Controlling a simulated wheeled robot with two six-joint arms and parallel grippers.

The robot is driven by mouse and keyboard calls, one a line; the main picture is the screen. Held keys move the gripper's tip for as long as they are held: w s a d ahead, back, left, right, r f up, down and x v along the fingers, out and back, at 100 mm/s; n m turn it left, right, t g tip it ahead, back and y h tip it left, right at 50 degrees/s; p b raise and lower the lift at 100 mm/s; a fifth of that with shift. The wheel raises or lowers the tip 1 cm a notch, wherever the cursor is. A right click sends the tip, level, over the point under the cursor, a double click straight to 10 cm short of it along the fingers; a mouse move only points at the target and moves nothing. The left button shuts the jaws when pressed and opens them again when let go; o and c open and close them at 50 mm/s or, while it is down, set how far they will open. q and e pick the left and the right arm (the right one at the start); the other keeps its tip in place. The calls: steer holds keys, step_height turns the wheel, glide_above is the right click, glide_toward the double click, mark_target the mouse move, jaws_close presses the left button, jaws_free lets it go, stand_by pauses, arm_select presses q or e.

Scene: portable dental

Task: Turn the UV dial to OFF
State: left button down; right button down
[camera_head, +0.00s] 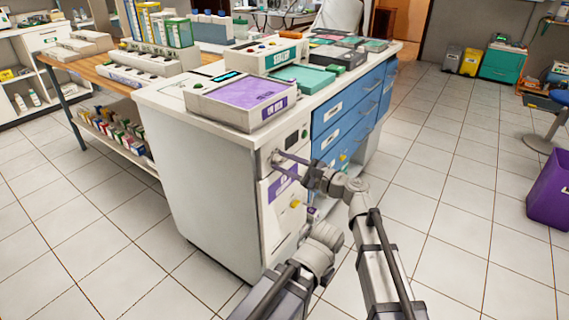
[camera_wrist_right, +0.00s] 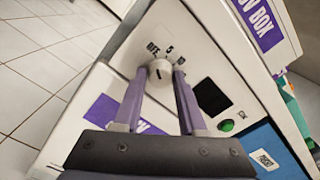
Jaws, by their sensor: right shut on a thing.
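The UV dial (camera_wrist_right: 161,75) is a small round white knob on the white front panel of the cabinet, with dark markings, including OFF, printed above it in the right wrist view. A short dark mark shows on its face; I cannot tell exactly which label it points to. My right gripper (camera_head: 278,157) is shut on the dial, one purple finger on each side of it. In the head view the gripper largely hides the dial. The UV box (camera_head: 240,98), with a purple top, sits on the cabinet above.
A dark display (camera_wrist_right: 212,97) and a green button (camera_wrist_right: 227,127) are on the panel right of the dial. Blue drawers (camera_head: 345,110) run along the cabinet's right side. A purple bin (camera_head: 548,190) stands far right. The tiled floor (camera_head: 440,190) right of the cabinet is clear.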

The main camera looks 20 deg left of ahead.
steer(key=shift+n, duration=0.3)
steer(key=shift+c, duration=2.4)
jaws_free()
steer(key=v, duration=0.8)
